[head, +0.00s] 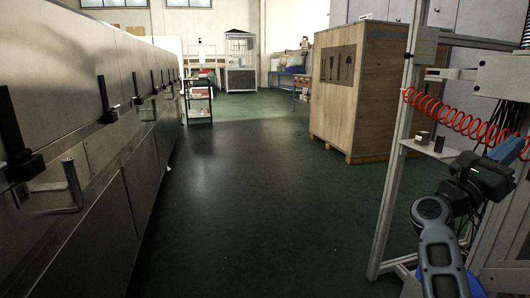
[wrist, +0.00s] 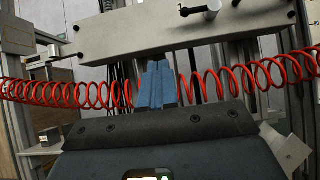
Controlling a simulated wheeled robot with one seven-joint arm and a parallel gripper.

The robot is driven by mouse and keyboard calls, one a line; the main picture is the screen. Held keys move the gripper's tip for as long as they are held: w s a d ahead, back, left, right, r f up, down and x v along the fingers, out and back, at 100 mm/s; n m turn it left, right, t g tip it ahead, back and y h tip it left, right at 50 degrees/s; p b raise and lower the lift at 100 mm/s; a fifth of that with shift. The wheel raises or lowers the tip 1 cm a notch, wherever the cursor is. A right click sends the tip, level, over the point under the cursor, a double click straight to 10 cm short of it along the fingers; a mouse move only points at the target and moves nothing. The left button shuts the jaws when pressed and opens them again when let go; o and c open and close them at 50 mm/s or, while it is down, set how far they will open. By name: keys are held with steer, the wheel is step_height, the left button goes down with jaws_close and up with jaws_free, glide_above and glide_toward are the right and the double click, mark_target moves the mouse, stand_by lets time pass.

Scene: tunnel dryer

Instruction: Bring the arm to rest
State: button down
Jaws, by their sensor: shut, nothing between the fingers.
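My arm is at the right of the head view, bent up in front of an aluminium frame (head: 394,160). My gripper (head: 513,147) is at its end, near the right edge, with blue fingers beside a red coiled hose (head: 440,113). In the wrist view my gripper (wrist: 158,68) has its two blue fingers together with nothing between them. The red hose (wrist: 75,95) runs across that view behind the fingers. I cannot tell whether the fingers touch it.
A pale housing (wrist: 225,30) spans the frame beyond my fingers. A small shelf (head: 428,149) carries small dark blocks. A wooden crate (head: 345,95) stands behind the frame. A long metal dryer (head: 100,190) with handles lines the left. The green floor (head: 235,200) between is clear.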

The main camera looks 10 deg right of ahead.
steer(key=s+a+f+n+t+y, duration=0.7)
steer(key=a+f+n+t, duration=0.25)
steer(key=n, duration=0.75)
steer(key=s+a+f+n+t+y, duration=0.85)
steer(key=f+n+t, duration=0.2)
steer(key=n, duration=0.65)
steer(key=s+a+f+n+g+y, duration=0.1)
steer(key=s+a+n+g+y, duration=0.15)
steer(key=s+a+n, duration=0.4)
steer(key=s+a+f+n+g+y, duration=0.2)
steer(key=s+a+n+y, duration=0.15)
steer(key=s+n, duration=0.5)
steer(key=s+a+f+n+g+y, duration=0.15)
steer(key=s+a+n+y, duration=0.3)
steer(key=s, duration=0.55)
step_height(320, 180, up, 31)
steer(key=p, duration=3.1)
steer(key=shift+a+g+h+p, duration=0.15)
steer(key=shift+g+h+p, duration=0.15)
